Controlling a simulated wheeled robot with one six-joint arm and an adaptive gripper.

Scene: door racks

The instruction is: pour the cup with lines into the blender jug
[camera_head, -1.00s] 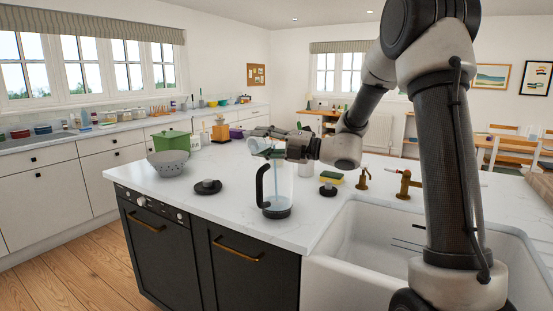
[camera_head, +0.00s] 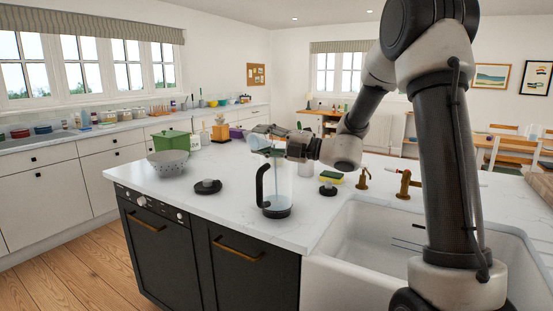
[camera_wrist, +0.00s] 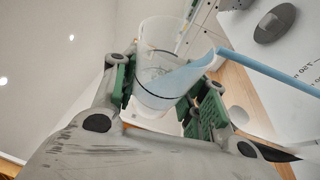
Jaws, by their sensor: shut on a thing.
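The clear cup with lines (camera_wrist: 160,65) is held between the green pads of my gripper (camera_wrist: 165,95) in the wrist view. It is tilted, and pale blue liquid runs from its rim in a stream to the right. In the head view the cup (camera_head: 259,137) is over the blender jug (camera_head: 280,190), a clear jug with a black handle and dark base. The jug stands upright on the counter, and the stream falls inside it. My gripper (camera_head: 275,137) is shut on the cup. How much liquid is in the jug is hard to tell.
A dark round lid (camera_head: 208,187) lies left of the jug. A grey colander (camera_head: 168,163) and a green pot (camera_head: 172,143) stand farther left.

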